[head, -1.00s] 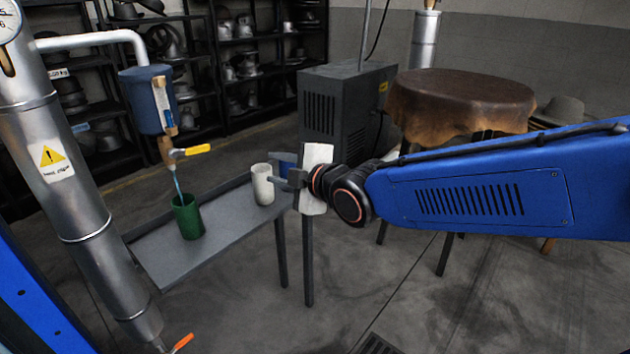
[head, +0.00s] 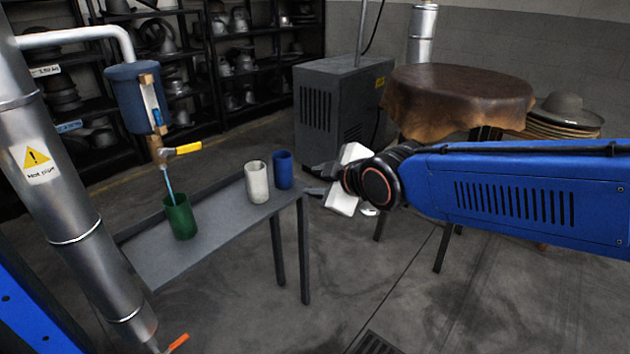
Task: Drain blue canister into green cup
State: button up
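The blue canister (head: 132,100) hangs at the left from a white pipe, with a sight tube (head: 154,105) on its side showing blue low down. Below it is a brass valve with a yellow handle (head: 187,148) pointing right. A thin light-blue stream (head: 169,185) runs from the outlet into the green cup (head: 180,217), which stands upright on the grey narrow table (head: 222,227). The liquid level inside the cup is hidden. My gripper (head: 312,180) is to the right of the table's end, its two dark fingers apart, with nothing visible between them.
A white cup (head: 257,182) and a blue cup (head: 283,170) stand at the table's right end, near my gripper. A pipe with a hot-pipe warning label (head: 38,160) rises at left. A grey machine (head: 342,108) and leather-covered round table (head: 458,95) stand behind my arm.

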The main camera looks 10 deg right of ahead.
grip_shut()
jog(key=w+a+r+m+g+y, duration=0.25)
jog(key=a+r+m+g, duration=0.35)
jog(key=a+r, duration=1.5)
jog(key=m+t, duration=0.1)
send_over(185, 148)
jog(key=d, duration=0.3)
notch_tip(185, 148, down, 7)
jog(key=shift+s+a+f, duration=0.1)
jog(key=shift+a+f, duration=0.05)
jog(key=shift+f, duration=0.7)
jog(key=shift+a+f, duration=0.1)
jog(key=shift+f, duration=0.7)
